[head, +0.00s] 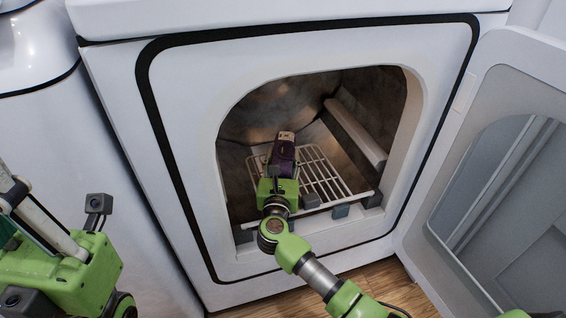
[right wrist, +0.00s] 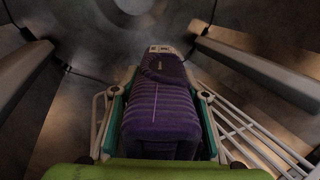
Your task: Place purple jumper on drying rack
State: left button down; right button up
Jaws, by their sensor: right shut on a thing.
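The purple jumper (head: 283,157) is a folded, narrow bundle inside the dryer drum, with a pale label at its far end. In the right wrist view the ribbed purple cloth (right wrist: 163,112) lies between two fingers with green pads. My right gripper (head: 279,178) is shut on it. The drying rack (head: 322,177), a white wire grid, is in the drum beneath the jumper. Whether the jumper touches the rack cannot be told. My left gripper (head: 28,212) is at the left edge, far from the jumper, with its fingers partly cut off.
The white dryer's (head: 185,150) round-topped opening surrounds my right arm. Its open door (head: 505,130) stands at the right. A drum paddle (head: 356,132) lies right of the rack. Another white appliance (head: 50,140) stands at the left. Wooden floor (head: 385,280) shows below.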

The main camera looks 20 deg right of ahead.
jog(key=o, duration=1.5)
jog(key=shift+f, duration=0.25)
jog(key=shift+r, duration=0.1)
